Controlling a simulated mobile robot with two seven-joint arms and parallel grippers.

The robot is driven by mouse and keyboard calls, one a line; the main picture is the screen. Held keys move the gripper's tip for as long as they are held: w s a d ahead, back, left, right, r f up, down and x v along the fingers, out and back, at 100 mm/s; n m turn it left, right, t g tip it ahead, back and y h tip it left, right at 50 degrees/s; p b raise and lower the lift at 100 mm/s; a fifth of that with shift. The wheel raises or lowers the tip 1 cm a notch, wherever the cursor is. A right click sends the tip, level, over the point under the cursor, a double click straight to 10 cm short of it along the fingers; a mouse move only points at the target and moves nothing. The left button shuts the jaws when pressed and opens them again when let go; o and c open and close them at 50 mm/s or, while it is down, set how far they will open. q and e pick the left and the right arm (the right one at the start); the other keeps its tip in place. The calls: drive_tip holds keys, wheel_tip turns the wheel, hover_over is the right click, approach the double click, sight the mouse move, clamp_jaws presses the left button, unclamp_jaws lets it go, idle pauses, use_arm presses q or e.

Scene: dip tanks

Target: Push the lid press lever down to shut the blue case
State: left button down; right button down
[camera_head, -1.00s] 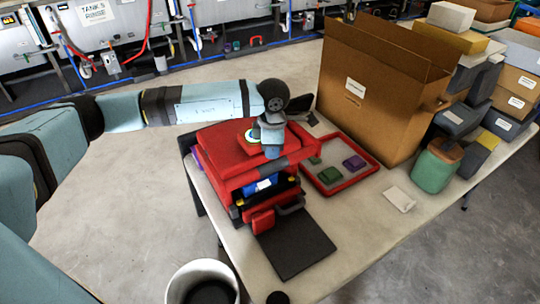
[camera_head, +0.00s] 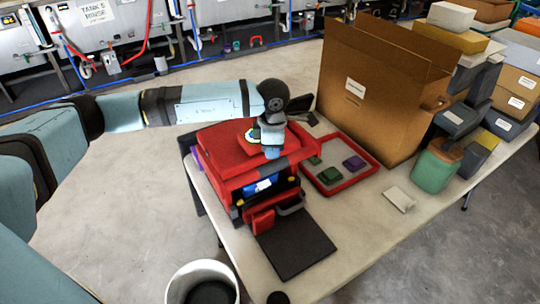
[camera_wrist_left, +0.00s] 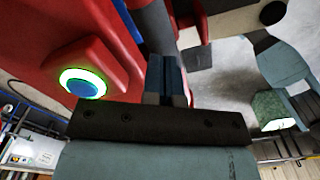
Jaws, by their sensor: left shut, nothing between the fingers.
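The red press (camera_head: 222,148) stands on the table, and the blue case (camera_head: 252,188) shows partly inside its front opening. A bar with a dark grey middle (camera_head: 279,164) and red ends runs across the press's upper front and looks like the lever. My left gripper (camera_head: 271,153) points down at the top of the press, just behind this bar. In the left wrist view its fingers (camera_wrist_left: 166,75) are shut and empty, close to a dark grey bar (camera_wrist_left: 152,25); whether they touch it I cannot tell. The case's lid is mostly hidden.
A lit green-ringed button (camera_wrist_left: 82,83) sits on the press beside my left gripper. A red-rimmed tray (camera_head: 333,187) with small blocks lies right of the press. A dark mat (camera_head: 296,246) lies in front. A large cardboard box (camera_head: 365,110) stands behind the tray.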

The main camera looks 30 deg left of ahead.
sight(271, 162)
use_arm(q)
drive_tip(key=shift+f, duration=0.1)
idle(0.3)
